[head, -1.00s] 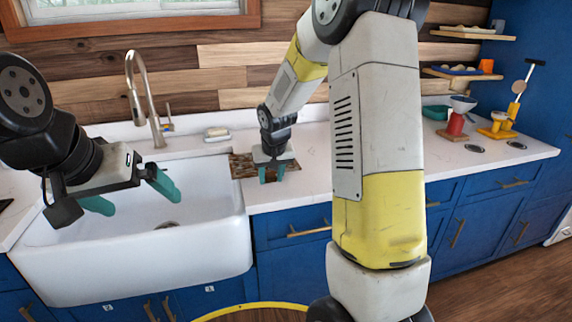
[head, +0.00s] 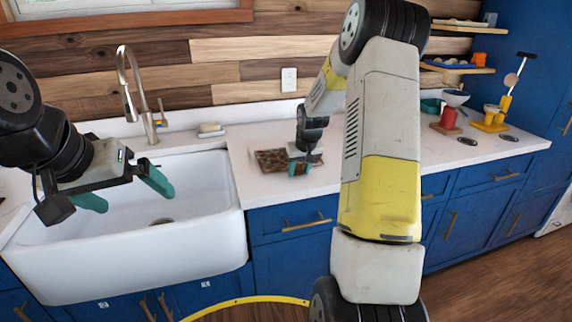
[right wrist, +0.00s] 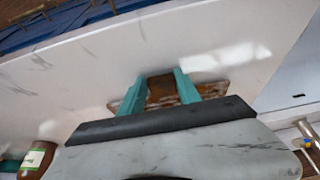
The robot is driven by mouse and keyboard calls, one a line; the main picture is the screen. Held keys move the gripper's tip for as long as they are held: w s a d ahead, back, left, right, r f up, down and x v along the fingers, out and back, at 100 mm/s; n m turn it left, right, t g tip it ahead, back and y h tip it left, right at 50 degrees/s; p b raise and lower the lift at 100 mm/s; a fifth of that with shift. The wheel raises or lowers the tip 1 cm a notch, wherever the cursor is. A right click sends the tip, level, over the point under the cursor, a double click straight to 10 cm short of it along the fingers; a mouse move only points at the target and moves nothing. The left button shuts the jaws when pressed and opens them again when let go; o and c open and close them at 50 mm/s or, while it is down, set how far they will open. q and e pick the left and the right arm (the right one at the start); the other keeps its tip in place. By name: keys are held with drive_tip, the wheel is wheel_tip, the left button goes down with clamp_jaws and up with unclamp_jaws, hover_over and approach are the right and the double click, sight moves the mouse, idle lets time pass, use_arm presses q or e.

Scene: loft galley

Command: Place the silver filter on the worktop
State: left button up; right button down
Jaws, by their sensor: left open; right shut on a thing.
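The silver filter (head: 270,158) appears to be the flat rectangular panel over the worktop right of the sink; its face looks mottled brown rather than plain silver. My right gripper (head: 300,164) is shut on its right part in the head view. In the right wrist view the filter (right wrist: 162,88) shows between and around the teal fingers of my right gripper (right wrist: 163,85). I cannot tell if it touches the worktop (head: 285,195). My left gripper (head: 125,190) is open and empty above the sink.
The white sink (head: 130,270) with a tall faucet (head: 128,85) lies left of the worktop. A sponge holder (head: 210,130) stands behind it. A red grinder (head: 449,115) and a yellow stand (head: 490,122) stand at the far right. Worktop in front of the filter is clear.

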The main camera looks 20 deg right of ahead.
drive_tip(key=c, duration=0.9)
unclamp_jaws()
drive_tip(key=shift+f, duration=0.1)
drive_tip(key=shift+o, duration=0.2)
drive_tip(key=v, duration=1.2)
drive_tip(key=s+a+r, duration=0.6)
drive_tip(key=s+r, duration=0.4)
drive_tip(key=s, duration=0.2)
drive_tip(key=s+a+y, duration=0.1)
drive_tip(key=s+a, duration=0.2)
drive_tip(key=s, duration=0.5)
drive_tip(key=s+a+t+y, duration=0.1)
drive_tip(key=s+a, duration=0.1)
drive_tip(key=s, duration=0.7)
drive_tip(key=shift+s+a+r+t, duration=0.25)
drive_tip(key=shift+a+r+t, duration=0.05)
drive_tip(key=shift+a+r, duration=0.1)
